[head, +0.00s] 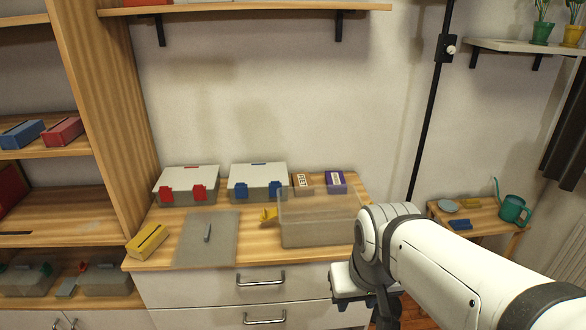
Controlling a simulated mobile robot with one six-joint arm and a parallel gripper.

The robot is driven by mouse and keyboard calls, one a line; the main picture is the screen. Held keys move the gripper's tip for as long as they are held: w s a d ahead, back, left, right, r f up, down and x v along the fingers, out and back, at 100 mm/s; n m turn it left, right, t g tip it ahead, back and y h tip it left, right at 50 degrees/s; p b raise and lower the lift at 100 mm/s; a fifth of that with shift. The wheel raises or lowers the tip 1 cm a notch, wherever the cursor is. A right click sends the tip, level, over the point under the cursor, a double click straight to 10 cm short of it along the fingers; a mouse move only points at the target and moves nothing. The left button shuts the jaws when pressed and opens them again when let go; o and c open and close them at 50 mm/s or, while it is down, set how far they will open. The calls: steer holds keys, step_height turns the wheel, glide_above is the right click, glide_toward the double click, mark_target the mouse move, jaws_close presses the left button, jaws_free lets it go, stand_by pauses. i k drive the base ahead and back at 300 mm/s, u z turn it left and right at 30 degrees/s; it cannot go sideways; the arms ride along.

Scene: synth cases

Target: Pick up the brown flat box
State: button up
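A small brown box (303,180) with a white label stands on the wooden counter (220,255), against the wall. It is behind the clear bin (318,232), whose rim partly covers its lower part. A purple box (336,180) with a white label is just to its right. My gripper (384,318) is at the lower right, in front of the drawers and apart from the brown box. It is partly hidden by my arm and the frame edge, so I cannot tell whether its fingers are open or shut.
Two lidded grey bins, with red latches (186,186) and blue latches (257,183), stand left of the brown box. A grey mat (190,247) and a yellow box (147,240) lie at the counter's left. A side table holds a teal watering can (513,212).

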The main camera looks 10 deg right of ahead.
mark_target(298, 178)
steer(key=u, duration=0.05)
steer(key=i, duration=1)
steer(key=z, duration=0.05)
